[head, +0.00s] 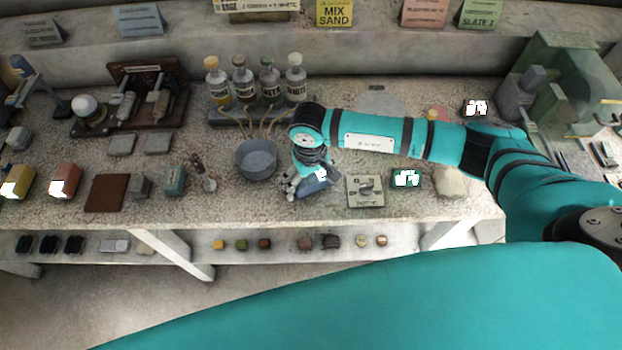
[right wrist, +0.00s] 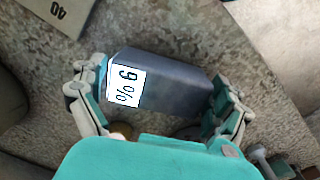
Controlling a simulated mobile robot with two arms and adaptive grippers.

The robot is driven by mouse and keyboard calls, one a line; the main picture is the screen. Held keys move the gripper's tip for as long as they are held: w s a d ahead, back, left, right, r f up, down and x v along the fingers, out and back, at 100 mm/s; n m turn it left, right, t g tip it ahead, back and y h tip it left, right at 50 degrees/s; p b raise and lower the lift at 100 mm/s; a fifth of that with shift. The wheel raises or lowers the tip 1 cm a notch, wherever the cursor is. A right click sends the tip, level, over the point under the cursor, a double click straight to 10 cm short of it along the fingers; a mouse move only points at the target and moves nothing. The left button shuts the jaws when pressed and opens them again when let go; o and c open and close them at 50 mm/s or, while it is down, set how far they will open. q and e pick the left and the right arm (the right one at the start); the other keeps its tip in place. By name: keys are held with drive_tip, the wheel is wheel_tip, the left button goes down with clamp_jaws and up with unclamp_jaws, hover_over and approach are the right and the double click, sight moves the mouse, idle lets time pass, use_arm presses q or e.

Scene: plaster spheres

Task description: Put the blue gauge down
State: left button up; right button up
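The blue gauge (head: 318,183) is a dark blue-grey block with a white display. In the right wrist view the gauge (right wrist: 175,85) lies across between my fingers and its display reads "9 %". My right gripper (head: 305,182) is shut on it, with one finger at each end, in the right wrist view (right wrist: 160,88) too. In the head view the gauge is tilted, near the front of the speckled worktop (head: 240,207), between a metal bowl and a pale plate. I cannot tell whether its underside touches the top. My left gripper is not in view.
The grey metal bowl (head: 256,160) stands left of the gripper. The pale plate with a dial (head: 365,190) and a green display box (head: 407,178) are to the right. Several bottles (head: 255,82) stand behind. Some bare worktop lies in front of the bowl.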

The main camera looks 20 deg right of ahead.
sight(310, 178)
drive_tip(key=shift+r+p, duration=0.25)
drive_tip(key=shift+p, duration=0.1)
wheel_tip(310, 178, up, 11)
drive_tip(key=b, duration=0.4)
drive_tip(key=shift+a, duration=0.1)
drive_tip(key=shift+r, duration=0.4)
